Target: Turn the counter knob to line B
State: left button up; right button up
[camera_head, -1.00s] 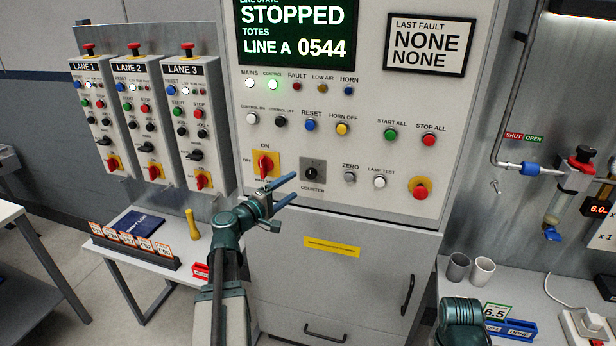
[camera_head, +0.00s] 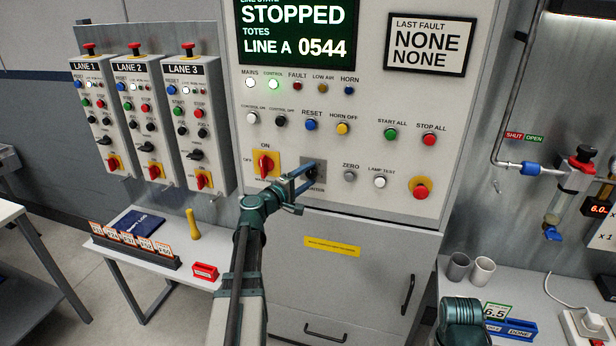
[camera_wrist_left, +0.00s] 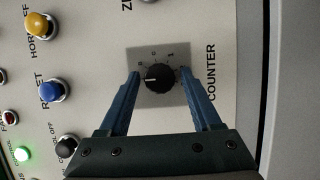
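The counter knob is a black dial with a pale pointer line on a grey square plate (camera_head: 316,164) in the lower part of the main panel, partly hidden by my gripper in the head view. In the left wrist view the knob (camera_wrist_left: 159,78) lies between the fingertips. My left gripper (camera_head: 300,180) is open, its blue fingers one on each side of the knob, with a gap showing on both sides. The display (camera_head: 297,32) reads STOPPED, LINE A 0544. My right gripper is not in view; part of my right arm shows at the bottom right.
A red rotary switch on a yellow plate (camera_head: 265,165) is left of the knob. The zero button (camera_head: 349,175) is right of it, and the reset button (camera_head: 311,124) is above. Lane boxes (camera_head: 203,125) stand at left.

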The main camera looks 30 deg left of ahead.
pick_arm(q)
grip_shut()
jog(key=m+p, duration=0.1)
jog(key=m+g+p, duration=0.1)
jog(key=p, duration=0.1)
jog(key=shift+r+m, duration=0.25)
jog(key=shift+m, duration=0.15)
jog(key=shift+d+m+g+y+p, duration=0.1)
jog(key=shift+m+g+y+p, duration=0.45)
jog(key=shift+m+p, duration=0.45)
jog(key=shift+m+g+p, duration=0.25)
jog(key=shift+m+p, duration=0.05)
jog(key=shift+m, duration=0.5)
jog(key=shift+f+y, duration=0.1)
jog(key=shift+y, duration=0.25)
jog(key=shift+o, duration=1.3)
grip_release()
